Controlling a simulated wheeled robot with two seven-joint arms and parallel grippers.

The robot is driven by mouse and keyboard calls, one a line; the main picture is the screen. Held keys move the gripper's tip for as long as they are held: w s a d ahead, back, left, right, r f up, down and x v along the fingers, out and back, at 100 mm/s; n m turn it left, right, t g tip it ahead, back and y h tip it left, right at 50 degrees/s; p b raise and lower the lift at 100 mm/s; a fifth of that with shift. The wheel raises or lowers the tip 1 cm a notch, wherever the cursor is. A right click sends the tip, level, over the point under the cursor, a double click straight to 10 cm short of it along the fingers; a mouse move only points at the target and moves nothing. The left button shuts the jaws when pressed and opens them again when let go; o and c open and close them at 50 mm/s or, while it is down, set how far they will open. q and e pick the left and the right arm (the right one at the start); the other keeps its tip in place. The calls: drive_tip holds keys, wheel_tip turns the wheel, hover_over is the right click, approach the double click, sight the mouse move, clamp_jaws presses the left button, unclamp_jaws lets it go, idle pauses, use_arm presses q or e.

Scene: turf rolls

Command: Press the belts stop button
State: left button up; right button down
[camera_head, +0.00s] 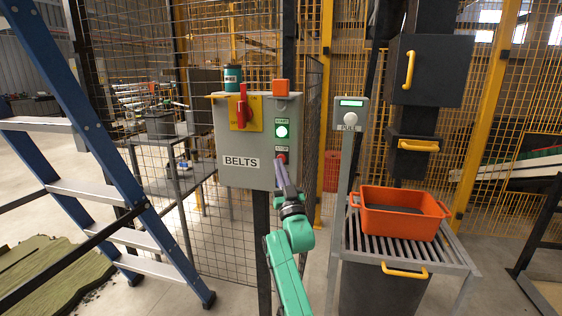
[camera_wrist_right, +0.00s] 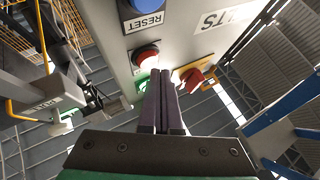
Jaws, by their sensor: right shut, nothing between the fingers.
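The grey control box (camera_head: 232,170) labelled BELTS stands on a post in the head view. Its lit green START button (camera_head: 282,131) is above the red stop button (camera_head: 282,157). My right gripper (camera_head: 280,165) is shut and empty, with its tips just below the red button in the head view, partly covering the area there. In the right wrist view, the shut fingers (camera_wrist_right: 161,75) point at the panel beside the red button (camera_wrist_right: 147,54); whether they touch it cannot be told. The green button (camera_wrist_right: 143,84) is partly hidden by the fingers. My left gripper is not in view.
A blue RESET button (camera_wrist_right: 143,6) is on the same panel. A red switch handle (camera_head: 242,108) and an orange block (camera_head: 280,88) are at the box's top. A post with a PULL sign (camera_head: 349,127) and an orange crate (camera_head: 402,227) stand to the right, a blue ladder (camera_head: 75,100) left.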

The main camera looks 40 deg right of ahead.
drive_tip(key=shift+w+d, duration=0.1)
drive_tip(key=shift+d, duration=0.05)
drive_tip(key=shift+w+d, duration=0.25)
drive_tip(key=shift+d, duration=0.1)
idle(0.7)
drive_tip(key=shift+s+a+p, duration=0.35)
drive_tip(key=shift+s+a, duration=0.15)
drive_tip(key=shift+a, duration=0.2)
